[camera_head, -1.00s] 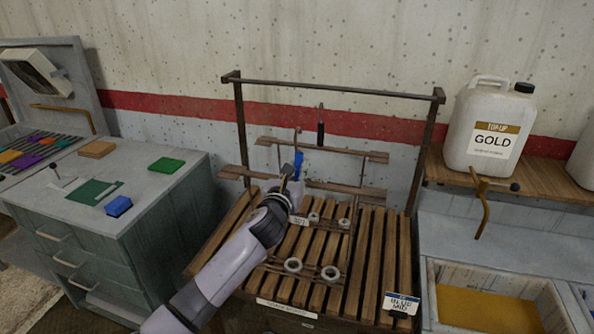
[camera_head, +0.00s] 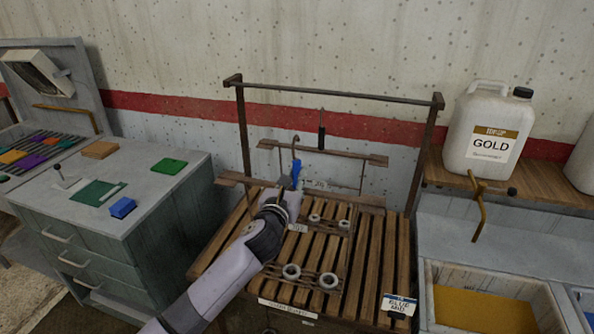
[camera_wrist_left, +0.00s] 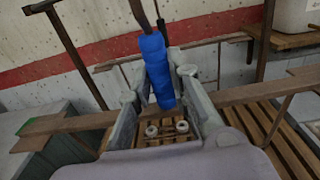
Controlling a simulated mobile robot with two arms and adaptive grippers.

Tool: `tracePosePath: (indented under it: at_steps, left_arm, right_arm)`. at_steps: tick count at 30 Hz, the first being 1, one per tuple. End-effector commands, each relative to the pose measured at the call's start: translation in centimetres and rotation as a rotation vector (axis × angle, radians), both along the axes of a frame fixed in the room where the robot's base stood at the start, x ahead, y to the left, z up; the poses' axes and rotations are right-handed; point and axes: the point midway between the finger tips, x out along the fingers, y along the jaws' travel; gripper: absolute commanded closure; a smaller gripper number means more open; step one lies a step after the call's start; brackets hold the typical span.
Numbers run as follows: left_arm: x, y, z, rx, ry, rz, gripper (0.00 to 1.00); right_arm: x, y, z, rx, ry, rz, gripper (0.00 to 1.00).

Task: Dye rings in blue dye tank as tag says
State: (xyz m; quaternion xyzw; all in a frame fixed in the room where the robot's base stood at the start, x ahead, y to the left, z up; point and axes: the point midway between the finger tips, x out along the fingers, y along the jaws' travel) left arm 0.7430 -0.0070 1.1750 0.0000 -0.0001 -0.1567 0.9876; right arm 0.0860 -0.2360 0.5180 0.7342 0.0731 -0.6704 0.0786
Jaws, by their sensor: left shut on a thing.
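My left gripper (camera_head: 291,190) is shut on a blue handle (camera_head: 297,175) with a hooked rod above it. The blue handle also shows upright between the fingers in the left wrist view (camera_wrist_left: 158,72). Several pale rings, among them a front one (camera_head: 291,271) and a rear one (camera_head: 315,218), sit on dark bars over the slatted bench (camera_head: 381,255). I cannot tell whether the handle is joined to these bars. A tag reading "BLUE MID" (camera_head: 399,304) is at the bench's front right. My right gripper is not in view. No blue dye surface is clearly visible.
A frame with a top rail (camera_head: 340,92) stands over the bench, with a black handle (camera_head: 321,136) hanging behind. A yellow-filled tank (camera_head: 483,309) and a "GOLD" jug (camera_head: 488,135) are at right. A grey cabinet (camera_head: 150,215) with coloured pieces stands at left.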

Motion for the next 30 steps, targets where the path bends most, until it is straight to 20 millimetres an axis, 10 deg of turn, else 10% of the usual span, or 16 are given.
tracePosePath:
  at_steps: [30]
  left_arm:
    - [-5.9, 1.9, 0.3, -0.002, -0.003, -0.001, 1.00]
  right_arm:
    - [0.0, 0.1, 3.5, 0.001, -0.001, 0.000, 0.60]
